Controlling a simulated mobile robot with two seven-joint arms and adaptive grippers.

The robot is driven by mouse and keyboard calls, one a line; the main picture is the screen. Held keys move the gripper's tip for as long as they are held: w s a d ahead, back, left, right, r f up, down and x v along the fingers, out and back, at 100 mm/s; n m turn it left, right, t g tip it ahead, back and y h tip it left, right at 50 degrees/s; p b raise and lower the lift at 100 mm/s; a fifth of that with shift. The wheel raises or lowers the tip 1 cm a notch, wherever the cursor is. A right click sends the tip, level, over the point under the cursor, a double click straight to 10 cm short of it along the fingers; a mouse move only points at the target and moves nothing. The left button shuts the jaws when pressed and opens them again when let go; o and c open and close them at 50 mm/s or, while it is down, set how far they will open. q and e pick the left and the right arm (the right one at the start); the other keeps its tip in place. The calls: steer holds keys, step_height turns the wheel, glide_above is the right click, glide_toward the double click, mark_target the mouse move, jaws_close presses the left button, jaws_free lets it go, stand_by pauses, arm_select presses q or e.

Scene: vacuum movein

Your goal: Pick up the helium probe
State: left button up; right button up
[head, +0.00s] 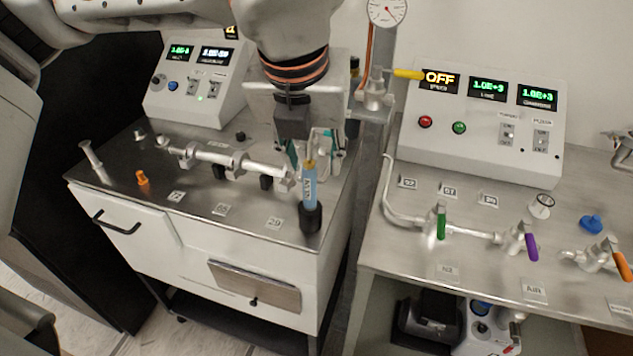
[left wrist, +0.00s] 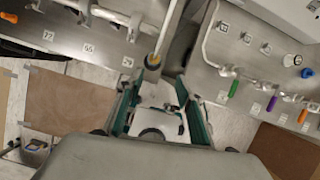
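The helium probe (head: 310,187) is a slim blue cylinder with a label and an orange-yellow top. It stands upright in a black holder (head: 311,217) at the front right corner of the left metal worktop. My left gripper (head: 314,160) points down close by the probe, its teal-lined fingers spread. In the left wrist view the probe's yellow top (left wrist: 153,59) shows just beyond the spread fingertips of the gripper (left wrist: 157,80), nearer the left finger. Nothing is between the fingers, and I cannot tell whether either touches the probe. My right gripper is not in view.
A pipe with clamps (head: 230,160) lies on the left worktop (head: 200,198). A vertical post (head: 375,80) with a gauge and yellow-handled valve stands beside the gripper. The right bench (head: 400,255) carries valves and a control box (head: 480,120). A narrow gap separates the worktops.

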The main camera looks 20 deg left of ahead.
mark_target(308, 165)
arm_select(q)
steer(key=shift+w+a+r+n+t+y, duration=0.3)
steer(key=shift+w+a+r, duration=0.1)
steer(key=shift+a, duration=0.1)
steer(key=shift+w+a+f, duration=0.1)
steer(key=shift+w+a, duration=0.05)
steer(key=x, duration=0.7)
steer(key=shift+f, duration=0.25)
jaws_close()
